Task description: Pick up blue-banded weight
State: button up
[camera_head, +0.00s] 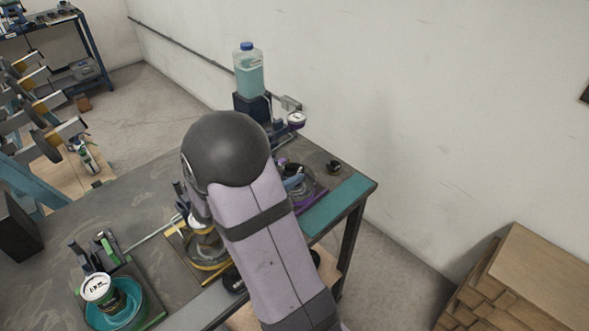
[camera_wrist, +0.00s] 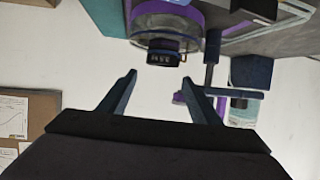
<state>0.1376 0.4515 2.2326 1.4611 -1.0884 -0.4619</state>
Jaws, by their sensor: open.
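In the head view, my arm hides the gripper and part of the bench. A small dark object (camera_head: 333,167) stands on the bench near its right corner.
The bench (camera_head: 135,200) carries a yellow-edged pan (camera_head: 208,267) beside my arm and a purple-edged station (camera_head: 318,194) to its right. A blue-capped bottle (camera_head: 248,70) stands on a dark block at the back.

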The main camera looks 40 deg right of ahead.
aim_at(295, 168)
jog(key=shift+n, duration=0.3)
jog(key=shift+a+f+p+x, duration=0.1)
jog(key=shift+f+p+x, duration=0.2)
jog(key=shift+x, duration=0.85)
jog(key=shift+a+f+p+x, duration=0.1)
jog(key=shift+p+x, duration=0.3)
jog(key=shift+x, duration=0.75)
jog(key=shift+a+f+p+x, duration=0.15)
jog(key=shift+p+x, duration=0.2)
jog(key=shift+x, duration=0.8)
jog(key=shift+w+d, duration=0.1)
jog(key=c, duration=1.2)
jog(key=shift+r, duration=0.15)
jog(key=shift+c, duration=0.2)
notch_tip(295, 168, up, 18)
